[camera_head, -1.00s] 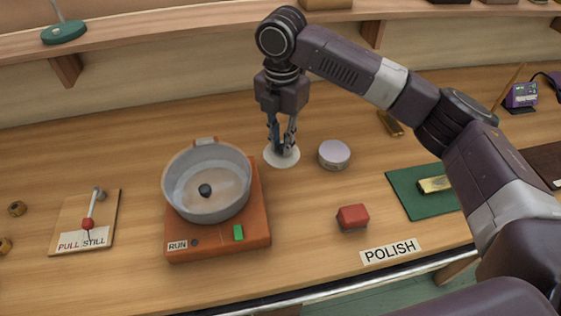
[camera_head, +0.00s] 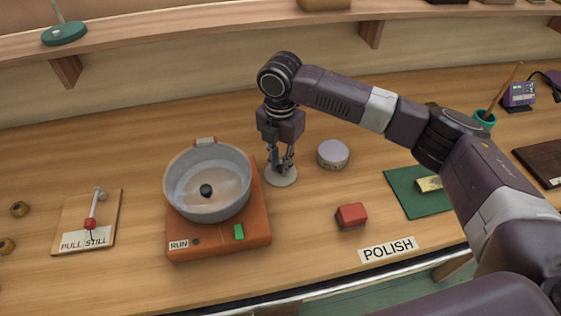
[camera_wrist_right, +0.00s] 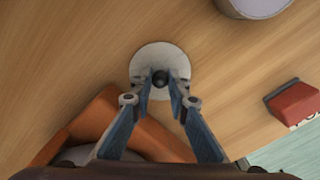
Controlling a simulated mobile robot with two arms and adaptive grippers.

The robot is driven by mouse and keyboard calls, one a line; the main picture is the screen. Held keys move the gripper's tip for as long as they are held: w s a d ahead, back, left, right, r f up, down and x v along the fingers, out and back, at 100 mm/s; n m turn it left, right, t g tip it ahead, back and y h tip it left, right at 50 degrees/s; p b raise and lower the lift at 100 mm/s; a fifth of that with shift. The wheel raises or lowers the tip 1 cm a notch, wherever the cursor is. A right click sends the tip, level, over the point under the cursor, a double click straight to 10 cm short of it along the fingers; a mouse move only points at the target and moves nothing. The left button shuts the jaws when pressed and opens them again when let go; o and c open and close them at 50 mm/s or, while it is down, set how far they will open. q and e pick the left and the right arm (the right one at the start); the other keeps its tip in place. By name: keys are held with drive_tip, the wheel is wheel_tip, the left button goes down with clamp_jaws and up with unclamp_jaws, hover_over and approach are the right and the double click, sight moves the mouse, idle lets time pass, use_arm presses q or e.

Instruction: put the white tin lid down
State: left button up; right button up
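The white tin lid (camera_head: 281,176) is a flat pale disc with a dark knob at its middle. It is low over the wooden worktop, just right of the orange hot plate. I cannot tell if it touches the wood. My right gripper (camera_head: 282,168) points down at the lid's middle. In the right wrist view, my right gripper (camera_wrist_right: 160,80) has its fingertips on either side of the dark knob, close against it, with the lid (camera_wrist_right: 147,62) level beneath. My left gripper is out of view.
The orange hot plate (camera_head: 259,228) carries a grey pan (camera_head: 166,190) close left of the lid. A round lilac tin (camera_head: 333,154) stands right. A red block (camera_head: 352,215) and a green mat (camera_head: 405,198) lie farther right. Bare wood (camera_head: 305,225) lies in front of the lid.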

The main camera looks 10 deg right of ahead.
sight(280, 167)
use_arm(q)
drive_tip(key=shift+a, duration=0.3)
use_arm(e)
drive_tip(key=o, duration=0.4)
drive_tip(key=shift+c, duration=0.2)
use_arm(q)
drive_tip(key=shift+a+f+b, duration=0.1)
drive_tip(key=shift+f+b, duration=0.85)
drive_tip(key=shift+b, duration=0.05)
use_arm(e)
wheel_tip(280, 167, up, 12)
drive_tip(key=shift+r, duration=0.15)
